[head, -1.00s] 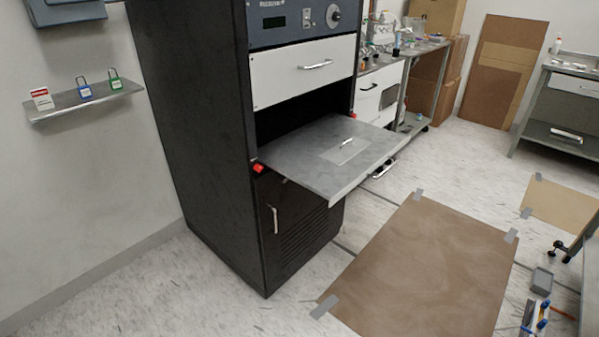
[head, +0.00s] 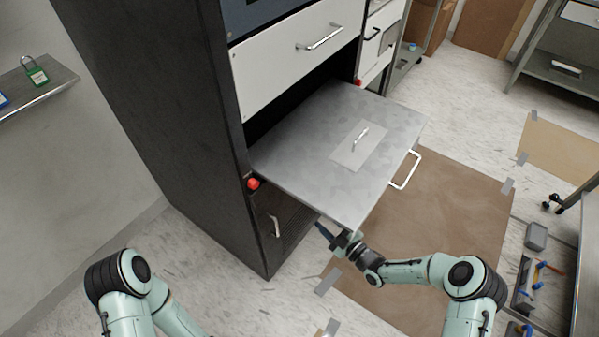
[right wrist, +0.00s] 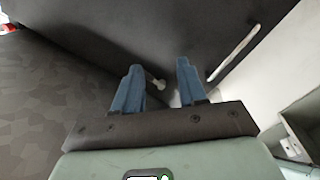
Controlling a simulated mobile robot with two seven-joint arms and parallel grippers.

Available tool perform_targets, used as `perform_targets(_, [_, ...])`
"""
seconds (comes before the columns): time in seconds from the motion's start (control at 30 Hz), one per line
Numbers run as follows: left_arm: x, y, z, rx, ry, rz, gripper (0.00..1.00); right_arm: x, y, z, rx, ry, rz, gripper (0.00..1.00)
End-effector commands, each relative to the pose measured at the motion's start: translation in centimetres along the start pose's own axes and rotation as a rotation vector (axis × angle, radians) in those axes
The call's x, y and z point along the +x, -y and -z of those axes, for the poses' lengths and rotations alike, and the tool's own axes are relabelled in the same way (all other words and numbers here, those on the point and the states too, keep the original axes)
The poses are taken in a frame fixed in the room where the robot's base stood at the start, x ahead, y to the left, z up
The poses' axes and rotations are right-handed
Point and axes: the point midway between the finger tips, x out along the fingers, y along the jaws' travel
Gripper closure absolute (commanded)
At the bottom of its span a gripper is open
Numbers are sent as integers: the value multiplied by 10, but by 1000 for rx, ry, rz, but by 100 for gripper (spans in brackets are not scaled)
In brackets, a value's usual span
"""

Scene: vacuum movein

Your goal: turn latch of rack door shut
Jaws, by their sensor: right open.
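The black rack (head: 165,110) stands left of centre in the head view. Its lower front is a black door (head: 285,215) with a silver vertical handle (head: 274,226), partly under a pulled-out grey shelf. My right gripper (head: 326,234) is low under the shelf's front corner, right of that handle and apart from it. In the right wrist view its blue fingers (right wrist: 158,92) are open with nothing held. A small silver knob (right wrist: 159,84) shows between them, against a dark panel; whether it is the latch I cannot tell. A silver bar (right wrist: 235,52) lies to the right. My left gripper is out of view.
The grey shelf (head: 300,160) juts out above my right gripper, with a white front handle (head: 404,170). A red piece (head: 253,183) sits at its near side. A brown sheet (head: 450,215) lies on the floor. Small tools (head: 535,275) lie at the right.

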Motion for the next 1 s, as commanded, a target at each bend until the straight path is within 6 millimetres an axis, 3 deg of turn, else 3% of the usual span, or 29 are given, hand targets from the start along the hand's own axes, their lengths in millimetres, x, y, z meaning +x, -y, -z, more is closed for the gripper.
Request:
perform_targets(0.03, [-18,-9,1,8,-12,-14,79,10,-32,34,-159,-119,-39,59])
perform_targets(0.1, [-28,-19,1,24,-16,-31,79,13,-54,59,-359,-234,-71,59])
perform_targets(0.3, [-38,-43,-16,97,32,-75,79,-1,-58,47,-717,-281,-41,59])
perform_targets(0.47, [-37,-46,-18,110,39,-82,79,8,-55,45,-769,-283,-29,59])
perform_targets(1.0, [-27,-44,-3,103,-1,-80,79,107,-46,72,-763,-282,-28,59])
